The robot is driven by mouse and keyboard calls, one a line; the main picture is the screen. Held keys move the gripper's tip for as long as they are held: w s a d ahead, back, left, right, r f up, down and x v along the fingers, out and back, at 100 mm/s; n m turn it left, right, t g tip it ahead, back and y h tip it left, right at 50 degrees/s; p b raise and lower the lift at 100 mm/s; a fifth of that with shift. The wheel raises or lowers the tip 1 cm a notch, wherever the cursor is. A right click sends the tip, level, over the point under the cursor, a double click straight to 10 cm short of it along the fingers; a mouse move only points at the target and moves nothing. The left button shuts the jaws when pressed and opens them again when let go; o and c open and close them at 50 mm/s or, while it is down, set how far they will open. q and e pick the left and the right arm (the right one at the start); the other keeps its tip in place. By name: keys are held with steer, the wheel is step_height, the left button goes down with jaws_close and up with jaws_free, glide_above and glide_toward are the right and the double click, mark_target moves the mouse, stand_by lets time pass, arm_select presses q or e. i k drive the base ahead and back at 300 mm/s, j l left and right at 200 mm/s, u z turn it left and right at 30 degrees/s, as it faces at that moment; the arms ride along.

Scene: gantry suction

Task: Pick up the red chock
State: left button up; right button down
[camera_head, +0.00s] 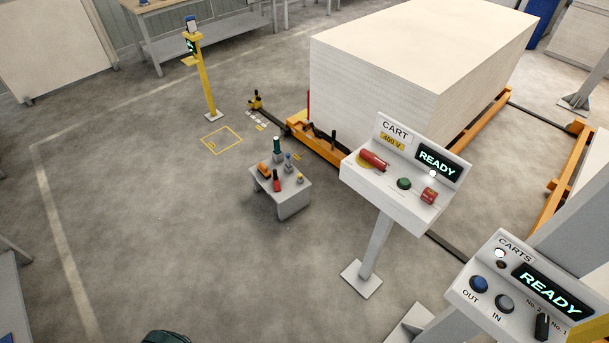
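No thing in view is clearly a wedge-shaped red chock. A small upright red piece (276,182) with a dark top stands at the front of a low grey table (295,203), and its exact shape is too small to tell. An orange block (263,169) sits just left of it on the same table. A dark green-topped upright item (277,150), a grey-blue item (288,163) and a small yellow-based item (300,178) stand behind and to the right. Neither of my grippers shows.
A CART console (380,190) with a red cylinder (374,160) stands right of the table. A CARTS console (505,300) is at bottom right. A large pale stack (375,85) lies on an orange cart (325,148) behind. Floor left of the table is clear.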

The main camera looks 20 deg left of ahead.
mark_target(276, 181)
steer(key=i+j+z, duration=0.15)
steer(key=j, duration=0.2)
steer(key=i+j+z, duration=0.1)
steer(key=i+j, duration=0.15)
steer(key=i+j+z, duration=0.15)
steer(key=j, duration=0.3)
steer(key=i+j+z, duration=0.15)
steer(key=j, duration=0.25)
steer(key=i+j+z, duration=0.15)
steer(key=j, duration=0.25)
steer(key=i+j+z, duration=0.1)
steer(key=j, duration=0.35)
steer(key=i+l, duration=0.05)
